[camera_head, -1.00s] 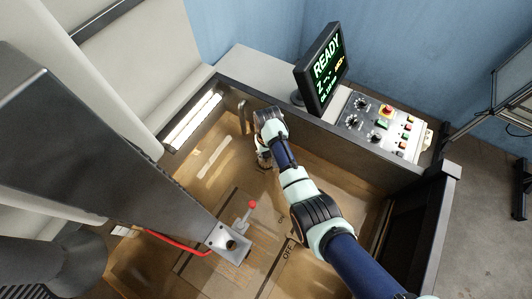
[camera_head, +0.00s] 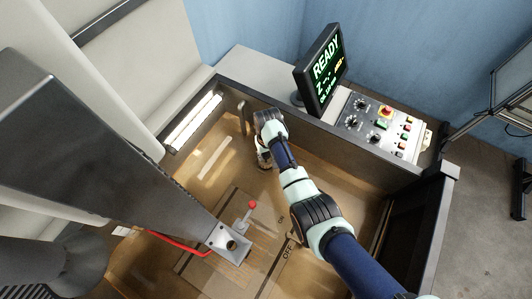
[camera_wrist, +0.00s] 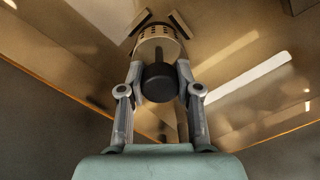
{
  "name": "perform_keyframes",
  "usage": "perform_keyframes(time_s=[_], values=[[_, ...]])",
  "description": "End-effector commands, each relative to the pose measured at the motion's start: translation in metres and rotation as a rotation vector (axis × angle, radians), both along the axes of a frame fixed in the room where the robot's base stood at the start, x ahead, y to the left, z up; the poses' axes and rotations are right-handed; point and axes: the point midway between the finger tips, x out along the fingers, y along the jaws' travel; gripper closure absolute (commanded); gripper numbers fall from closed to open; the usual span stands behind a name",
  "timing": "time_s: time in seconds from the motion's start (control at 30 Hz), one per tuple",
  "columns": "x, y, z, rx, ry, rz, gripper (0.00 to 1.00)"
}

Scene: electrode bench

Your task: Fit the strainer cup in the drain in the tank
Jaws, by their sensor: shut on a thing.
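In the wrist view my gripper (camera_wrist: 160,82) is shut on the strainer cup (camera_wrist: 158,48), a pale perforated cylinder with a dark round knob (camera_wrist: 160,82) between the fingers. In the head view my gripper (camera_head: 264,160) is low inside the tank, near its back wall, and my wrist hides most of the cup. The tank (camera_head: 400,171) has a brown floor. I cannot make out the drain in either view; the cup and gripper may cover it. Whether the cup touches the floor cannot be told.
A fixture with a red-knobbed lever (camera_head: 252,206) and a metal block (camera_head: 229,243) stand at the tank's front middle. A red cable (camera_head: 180,243) runs left. A monitor reading READY (camera_head: 322,68) and a control panel (camera_head: 380,122) sit behind the back wall. The tank's left floor is fairly clear.

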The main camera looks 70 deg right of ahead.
Motion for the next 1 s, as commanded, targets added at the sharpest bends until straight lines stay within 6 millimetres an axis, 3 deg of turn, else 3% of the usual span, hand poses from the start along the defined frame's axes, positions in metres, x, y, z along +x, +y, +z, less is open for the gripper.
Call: perform_keyframes(time_s=[0.67,0.97,1.0], values=[[0.0,0.0,-0.021,-0.001,-0.001,0.0,1.0],[0.0,0.0,-0.022,-0.001,-0.001,0.0,1.0],[0.0,0.0,-0.022,-0.001,-0.001,0.0,0.62]])
